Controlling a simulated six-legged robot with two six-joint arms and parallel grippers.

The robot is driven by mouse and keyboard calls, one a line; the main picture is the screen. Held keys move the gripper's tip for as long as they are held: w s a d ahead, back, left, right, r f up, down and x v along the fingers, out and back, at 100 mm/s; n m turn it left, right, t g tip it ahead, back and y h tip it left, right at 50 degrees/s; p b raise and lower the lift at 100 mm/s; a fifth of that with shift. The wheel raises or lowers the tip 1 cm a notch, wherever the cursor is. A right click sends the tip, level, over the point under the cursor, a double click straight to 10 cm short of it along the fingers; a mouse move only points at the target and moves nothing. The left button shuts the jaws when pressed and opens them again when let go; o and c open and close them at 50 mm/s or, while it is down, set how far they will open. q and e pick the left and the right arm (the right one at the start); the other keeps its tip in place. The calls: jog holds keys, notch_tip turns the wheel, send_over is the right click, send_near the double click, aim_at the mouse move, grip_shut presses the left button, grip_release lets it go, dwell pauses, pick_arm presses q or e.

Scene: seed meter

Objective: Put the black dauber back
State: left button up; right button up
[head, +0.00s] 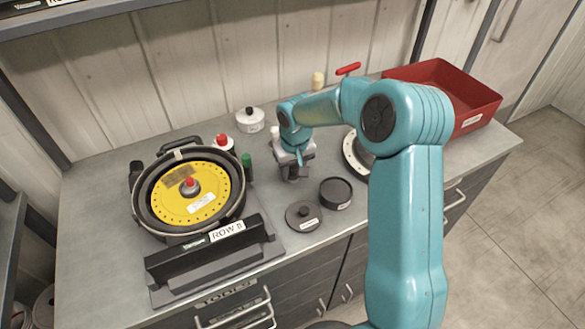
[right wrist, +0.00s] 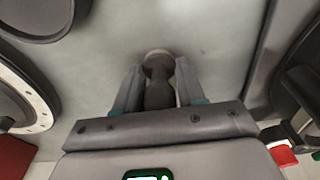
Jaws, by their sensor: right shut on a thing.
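My right gripper (head: 291,170) points down over the middle of the bench. In the right wrist view the gripper (right wrist: 160,85) is shut on the dark dauber (right wrist: 159,92), with its wider, brownish end toward the bench. I cannot tell whether that end touches the bench. In the head view the gripper hides the dauber. An open round black tin (head: 336,192) stands to the right and nearer. A black knobbed lid (head: 302,215) with a label lies beside it on the bench. My left gripper is not in view.
The seed meter (head: 165,222) with its yellow disc (head: 206,177) stands at left on a ROW 8 stand. A pale ring (head: 351,157) and red bin (head: 425,70) are right.

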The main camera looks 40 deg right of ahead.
aim_at(295, 178)
jog(key=o, duration=1.1)
jog(key=shift+f, duration=0.1)
jog(key=shift+c, duration=0.2)
jog(key=r, duration=0.8)
jog(key=s+r, duration=0.1)
jog(key=r, duration=0.2)
jog(key=shift+a+r, duration=0.2)
jog(key=shift+r, duration=0.2)
jog(key=shift+s+r, duration=0.2)
jog(key=shift+r, duration=0.1)
